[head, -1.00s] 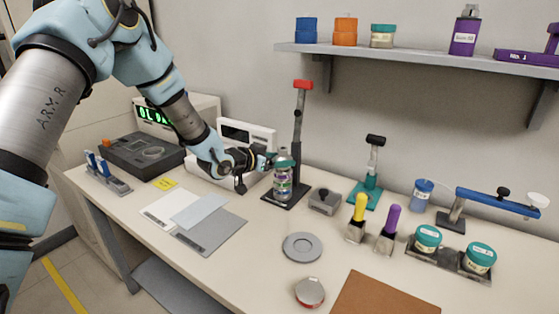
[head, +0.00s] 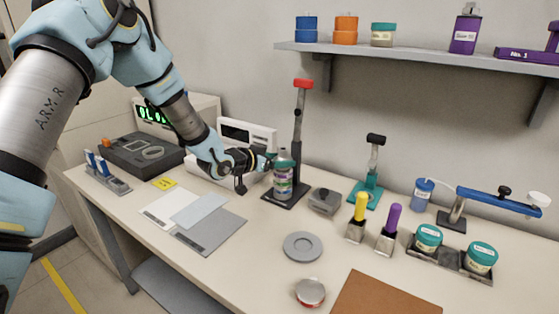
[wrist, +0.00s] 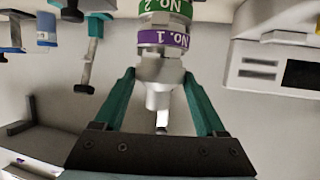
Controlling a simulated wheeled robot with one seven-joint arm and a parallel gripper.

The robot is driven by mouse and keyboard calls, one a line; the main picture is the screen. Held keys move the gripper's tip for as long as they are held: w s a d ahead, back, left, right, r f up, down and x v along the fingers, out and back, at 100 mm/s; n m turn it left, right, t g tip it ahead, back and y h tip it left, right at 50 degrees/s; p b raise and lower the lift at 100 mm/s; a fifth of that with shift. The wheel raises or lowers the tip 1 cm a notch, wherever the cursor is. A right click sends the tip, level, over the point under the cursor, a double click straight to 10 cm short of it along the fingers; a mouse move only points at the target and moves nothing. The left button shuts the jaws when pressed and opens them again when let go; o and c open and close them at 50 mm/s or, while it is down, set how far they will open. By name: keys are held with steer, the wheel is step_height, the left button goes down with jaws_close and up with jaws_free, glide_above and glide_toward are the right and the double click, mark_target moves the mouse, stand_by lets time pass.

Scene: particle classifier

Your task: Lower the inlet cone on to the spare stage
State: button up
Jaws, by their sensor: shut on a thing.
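My gripper (wrist: 159,76) is shut on the pale grey inlet cone (wrist: 159,96), its narrow end toward the palm. In the wrist view, which is upside down, the cone's wide end lines up with a purple ring marked No. 1 (wrist: 163,39). A green ring marked No. 2 (wrist: 165,6) lies beyond it. I cannot tell whether cone and purple ring touch. In the head view my gripper (head: 271,161) is at the top of the upright ring stack (head: 283,183) on the red-topped stand (head: 301,115). Which ring is the spare stage is unclear.
A grey lidded box (head: 324,201) and a teal stand (head: 367,189) are right of the stack. A grey disc (head: 302,246) and a round tin (head: 310,293) lie in front. A white device (head: 247,135) stands behind my wrist. The shelf (head: 420,60) runs above.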

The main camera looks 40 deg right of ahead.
steer(key=shift+f, duration=0.3)
steer(key=o, duration=1.5)
steer(key=w+b+v, duration=0.1)
steer(key=b+v, duration=0.2)
steer(key=v, duration=0.8)
steer(key=w+a+f+n+t+y, duration=0.1)
steer(key=w+a+n+t+y, duration=0.3)
steer(key=a, duration=0.8)
steer(key=w+a+f+n+t+y, duration=0.1)
steer(key=w+a+n+y, duration=0.4)
steer(key=a, duration=0.7)
steer(key=s+a+n+g+y, duration=0.1)
steer(key=s+a+n, duration=0.1)
steer(key=s+a, duration=0.2)
steer(key=s+a+n+g+y, duration=0.1)
steer(key=s+a, duration=0.3)
steer(key=a, duration=0.7)
steer(key=s+a+n+g+y, duration=0.2)
steer(key=s+a+n, duration=0.1)
steer(key=a, duration=0.5)
steer(key=shift+s+a+r+n+y, duration=0.15)
steer(key=shift+s+r+n+y, duration=0.2)
steer(key=shift+n, duration=0.25)
